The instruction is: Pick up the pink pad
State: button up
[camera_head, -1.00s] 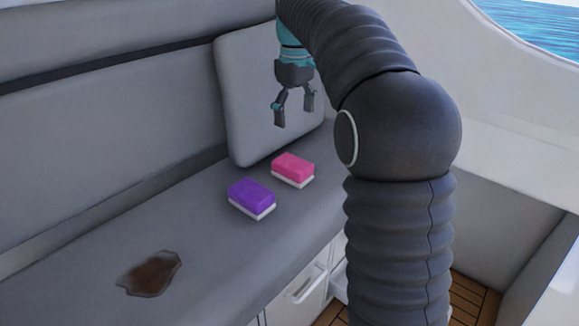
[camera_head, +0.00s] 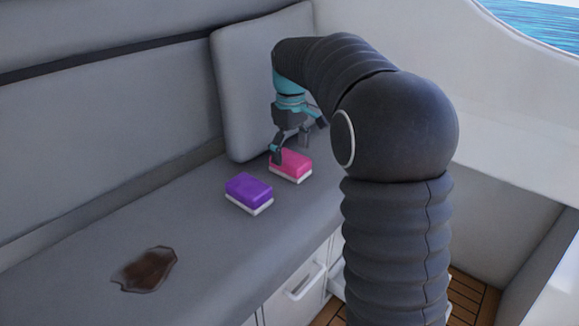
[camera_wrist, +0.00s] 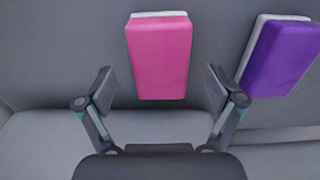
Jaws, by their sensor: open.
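The pink pad (camera_head: 291,164) has a white underside and lies on the grey bench seat, near the backrest cushion. In the wrist view the pink pad (camera_wrist: 160,58) lies ahead, between the lines of my two spread fingers (camera_wrist: 160,90). I cannot tell whether a finger touches it.
A purple pad (camera_head: 249,191) with a white underside lies close by on the seat, also in the wrist view (camera_wrist: 280,55) near my right-hand finger. A brown stain (camera_head: 147,270) marks the seat (camera_head: 205,245). A grey cushion (camera_head: 250,80) leans behind.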

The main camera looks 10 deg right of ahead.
jog(key=shift+f, duration=1.3)
jog(key=c, duration=1.3)
jog(key=shift+r, duration=0.1)
notch_tip(320, 180, up, 4)
jog(key=s+d+r, duration=0.1)
jog(key=d+r, duration=0.1)
jog(key=d, duration=0.1)
jog(key=s+d+r, duration=0.1)
jog(key=d+r, duration=0.1)
jog(key=d, duration=0.2)
jog(key=d+r+p, duration=0.1)
jog(key=d+r, duration=0.2)
jog(key=d, duration=0.1)
jog(key=shift+s+d, duration=0.15)
jog(key=shift+s, duration=0.25)
